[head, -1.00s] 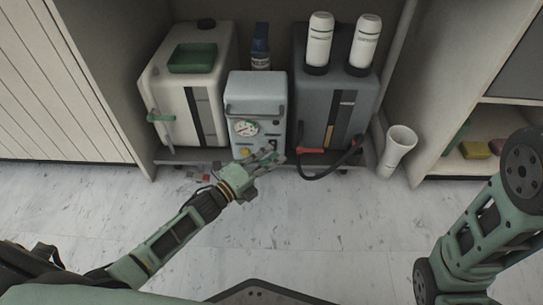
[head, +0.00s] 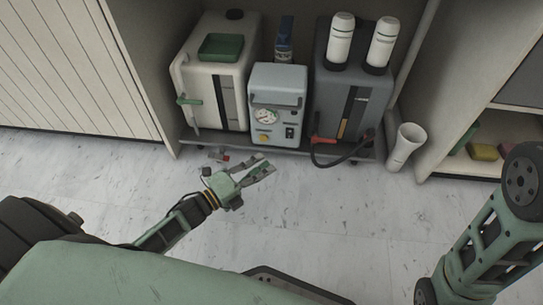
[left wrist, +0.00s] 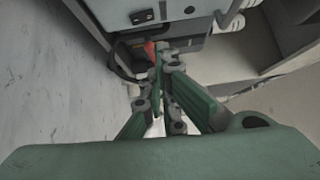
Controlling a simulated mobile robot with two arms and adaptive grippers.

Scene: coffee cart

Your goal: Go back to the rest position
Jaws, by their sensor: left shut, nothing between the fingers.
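My left gripper (head: 268,166) is in the head view, low over the pale floor in front of the cabinet opening. Its fingers point to the right and slightly up in the picture, apart from the machines. It is shut and empty. In the left wrist view my left gripper (left wrist: 157,62) has its fingers together, with a red handle (left wrist: 149,48) beyond their tips. My right arm comes in at the right edge of the head view, but its gripper is out of the frame.
A cart shelf (head: 290,148) holds a white tank (head: 190,75), a grey pump unit (head: 280,85) with a gauge, and a dark tank (head: 335,95) with two white bottles. A white cone-shaped cup (head: 405,148) stands at right. The floor (head: 310,215) in front is clear.

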